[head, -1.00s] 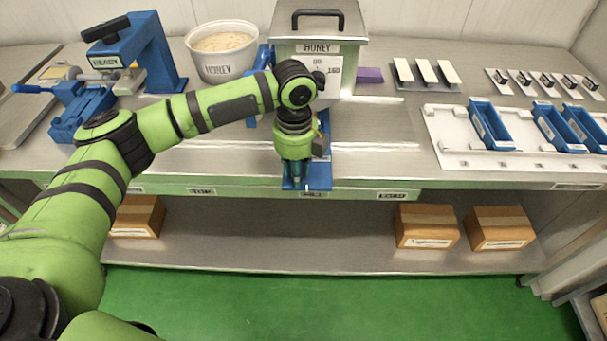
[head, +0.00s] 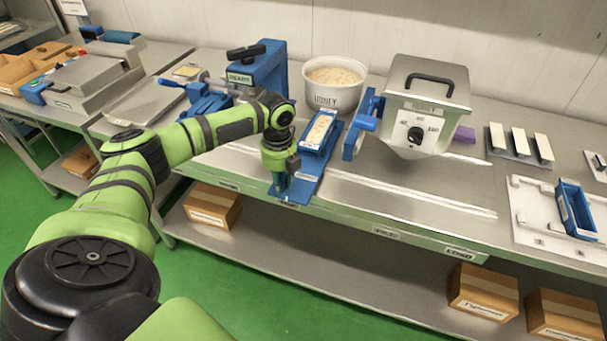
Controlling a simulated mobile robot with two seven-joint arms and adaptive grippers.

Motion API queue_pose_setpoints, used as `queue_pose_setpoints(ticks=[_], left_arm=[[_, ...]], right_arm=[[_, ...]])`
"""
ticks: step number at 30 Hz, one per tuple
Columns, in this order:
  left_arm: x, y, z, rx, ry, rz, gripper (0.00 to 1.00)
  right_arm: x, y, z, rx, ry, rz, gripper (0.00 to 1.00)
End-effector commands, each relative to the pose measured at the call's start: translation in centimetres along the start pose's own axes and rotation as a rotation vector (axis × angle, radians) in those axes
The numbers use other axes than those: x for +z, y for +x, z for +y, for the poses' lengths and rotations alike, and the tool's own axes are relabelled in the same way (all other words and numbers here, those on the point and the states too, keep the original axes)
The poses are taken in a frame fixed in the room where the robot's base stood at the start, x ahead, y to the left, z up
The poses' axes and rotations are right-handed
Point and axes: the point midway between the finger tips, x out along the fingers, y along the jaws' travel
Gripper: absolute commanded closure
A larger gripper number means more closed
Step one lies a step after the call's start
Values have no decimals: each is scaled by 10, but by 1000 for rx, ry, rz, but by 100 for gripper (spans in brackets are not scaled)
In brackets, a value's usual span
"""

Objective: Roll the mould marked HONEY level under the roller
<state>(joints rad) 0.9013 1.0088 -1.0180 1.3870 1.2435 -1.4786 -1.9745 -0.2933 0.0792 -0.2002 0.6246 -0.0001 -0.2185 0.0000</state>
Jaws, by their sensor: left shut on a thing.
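A blue mould (head: 319,135) filled with pale nougat lies on a long blue carriage (head: 304,183) on the bench. Any marking on the mould is too small to read. My left gripper (head: 279,186) points down at the carriage's front end and is shut; the part in its jaws is mostly hidden by the gripper. A blue stand (head: 263,72) with a black knob and a label rises behind and left of the mould; I cannot make out a roller on it. My right gripper is not in view.
A white tub (head: 334,97) of nougat stands behind the mould. Bare rails (head: 400,195) run right along the bench. An empty blue mould (head: 577,210) sits on a white rack.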

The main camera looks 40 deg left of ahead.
Motion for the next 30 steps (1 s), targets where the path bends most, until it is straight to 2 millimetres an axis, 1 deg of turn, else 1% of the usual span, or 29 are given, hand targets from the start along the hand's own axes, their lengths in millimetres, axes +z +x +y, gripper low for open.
queue_pose_setpoints(ticks=[1, 7, 20, 21, 22, 23, 30], left_arm=[[3, 0, 6, 2, -3, 3, 100], [11, 1, 18, 0, -1, 2, 100], [13, 2, 21, -1, 2, 2, 100], [13, 2, 20, -1, 2, 2, 71], [13, 2, 20, -1, 2, 2, 59], [13, 2, 20, -1, 2, 2, 51], [13, 1, 20, -2, 1, 1, 51]], right_arm=[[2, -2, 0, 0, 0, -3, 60], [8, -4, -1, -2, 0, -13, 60], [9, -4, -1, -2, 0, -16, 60], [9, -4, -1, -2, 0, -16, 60], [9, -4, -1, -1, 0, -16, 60], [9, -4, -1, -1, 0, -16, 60], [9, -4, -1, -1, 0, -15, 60]])
